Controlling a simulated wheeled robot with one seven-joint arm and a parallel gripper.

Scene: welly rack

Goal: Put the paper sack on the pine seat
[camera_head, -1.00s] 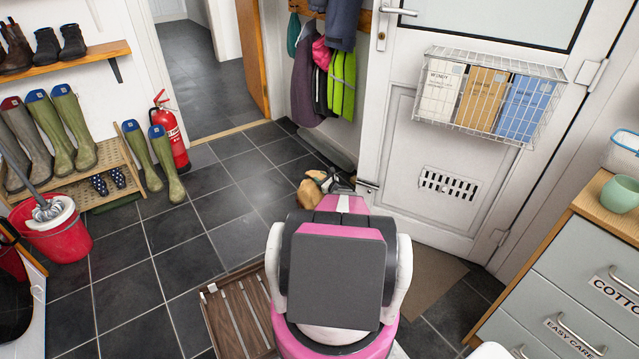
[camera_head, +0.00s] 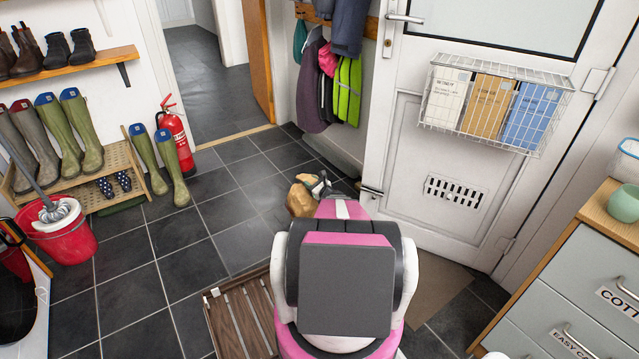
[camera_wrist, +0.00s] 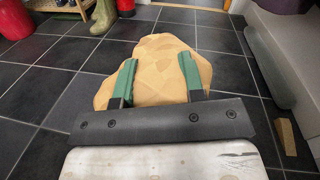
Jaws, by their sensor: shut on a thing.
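The paper sack (camera_head: 300,199) is a crumpled tan lump, partly hidden behind my arm in the head view. In the wrist view the sack (camera_wrist: 152,62) fills the space between the green fingers. My gripper (camera_wrist: 156,76) is shut on it, with a finger on each side. In the head view my gripper (camera_head: 318,186) is small and partly hidden by my arm, over the dark floor left of the white door. I cannot make out a pine seat for certain in either view.
A slatted wooden board (camera_head: 240,318) lies on the floor. A red fire extinguisher (camera_head: 176,142) and boots stand left. The middle tiles are clear.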

